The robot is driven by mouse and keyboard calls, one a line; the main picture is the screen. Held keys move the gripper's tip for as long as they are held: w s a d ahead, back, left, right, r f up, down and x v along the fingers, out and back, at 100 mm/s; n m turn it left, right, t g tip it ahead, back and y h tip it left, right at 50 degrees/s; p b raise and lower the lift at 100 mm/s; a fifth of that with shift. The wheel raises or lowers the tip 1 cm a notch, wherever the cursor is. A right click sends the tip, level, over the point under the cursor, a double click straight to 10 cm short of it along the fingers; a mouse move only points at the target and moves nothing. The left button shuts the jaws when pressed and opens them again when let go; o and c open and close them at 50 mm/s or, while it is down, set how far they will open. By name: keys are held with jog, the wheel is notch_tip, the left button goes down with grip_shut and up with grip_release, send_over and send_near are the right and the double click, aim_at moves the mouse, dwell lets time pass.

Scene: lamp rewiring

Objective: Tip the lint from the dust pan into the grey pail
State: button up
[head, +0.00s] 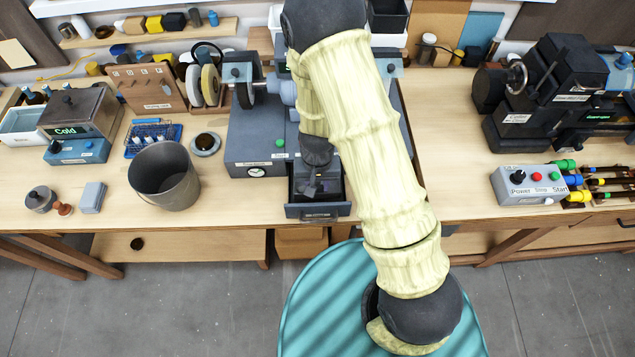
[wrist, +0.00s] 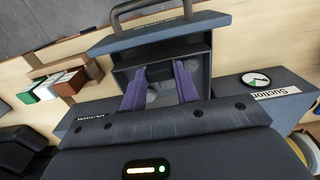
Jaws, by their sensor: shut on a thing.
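The dust pan (head: 318,211) is a dark drawer-like tray, sticking out from the low front of the grey suction machine (head: 255,140). In the wrist view the pan (wrist: 160,38) shows its front panel and a bar handle. Pale grey lint (wrist: 193,66) lies in it, partly hidden by my fingers. The grey pail (head: 166,194) stands upright on the bench, left of the machine, apart from the pan. Its inside looks empty.
A small dish (head: 206,144) sits behind the pail. A control box (head: 528,185) stands far right.

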jog(key=shift+r+p, duration=1.55)
jog(key=shift+r, duration=0.45)
jog(key=shift+w+f, duration=0.1)
